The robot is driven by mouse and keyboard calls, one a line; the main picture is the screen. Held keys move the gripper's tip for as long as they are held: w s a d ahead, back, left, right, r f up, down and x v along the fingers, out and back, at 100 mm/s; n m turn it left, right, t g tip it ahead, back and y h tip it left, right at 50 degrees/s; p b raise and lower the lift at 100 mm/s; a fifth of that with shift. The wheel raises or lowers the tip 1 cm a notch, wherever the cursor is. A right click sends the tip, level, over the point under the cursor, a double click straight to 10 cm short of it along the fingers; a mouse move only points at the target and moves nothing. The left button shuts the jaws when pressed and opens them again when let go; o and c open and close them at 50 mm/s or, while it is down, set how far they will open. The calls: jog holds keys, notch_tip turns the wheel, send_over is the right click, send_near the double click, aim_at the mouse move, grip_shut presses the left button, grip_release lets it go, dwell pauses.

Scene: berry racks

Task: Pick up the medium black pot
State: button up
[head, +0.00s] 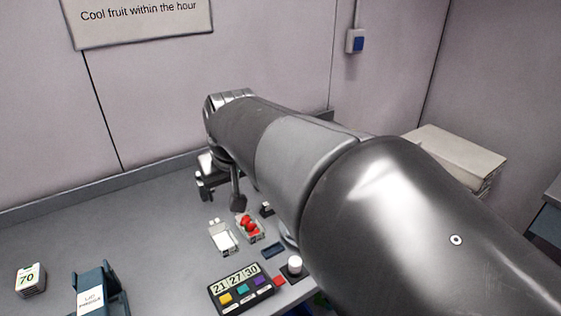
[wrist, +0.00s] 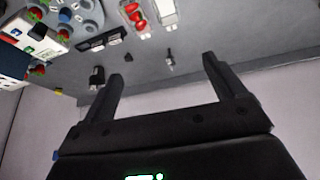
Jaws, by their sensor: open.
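No object is clearly recognisable as the medium black pot. A small black item with a pale top (head: 266,209) stands behind and right of the red fruit punnet in the head view. In the wrist view a small black item (wrist: 97,77) stands just outside the left finger, and a smaller dark item (wrist: 169,60) shows beyond the gap between the fingers. I cannot tell whether either is the pot. My gripper (wrist: 160,75) is open and empty above the bench, its fingers wide apart. In the head view my gripper (head: 220,193) is partly hidden by my arm.
The punnet with red fruit (head: 250,228) and a white punnet (head: 223,238) stand close to my gripper. A display box (head: 240,288), a blue holder (head: 98,290) and a "70" block (head: 31,279) are nearer. The wall (head: 150,100) is close behind.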

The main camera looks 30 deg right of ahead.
jog(key=w+d+f+m, duration=0.2)
jog(key=w+d, duration=1.5)
jog(key=w, duration=0.2)
jog(key=shift+m+g+h, duration=0.4)
jog(key=shift+m+g, duration=0.1)
jog(key=shift+m, duration=0.1)
jog(key=w+d+f, duration=0.2)
jog(key=d+f, duration=0.2)
jog(key=d, duration=0.2)
jog(key=w+d+f, duration=0.2)
jog(key=d+f, duration=0.1)
jog(key=d, duration=0.4)
jog(key=w+d+f, duration=0.3)
jog(key=d+f, duration=0.1)
jog(key=d, duration=0.3)
jog(key=shift+d+f, duration=0.1)
jog(key=shift+f, duration=0.25)
jog(key=shift+w+d+f, duration=0.1)
jog(key=shift+d+f, duration=0.1)
jog(key=shift+f, duration=0.05)
jog(key=x, duration=0.5)
jog(key=shift+f, duration=0.15)
jog(key=shift+w+a+f, duration=0.15)
jog(key=shift+a+f, duration=0.05)
jog(key=shift+f, duration=0.4)
jog(key=x, duration=0.4)
jog(key=shift+a+f, duration=0.1)
jog(key=shift+a, duration=0.15)
jog(key=c, duration=1.1)
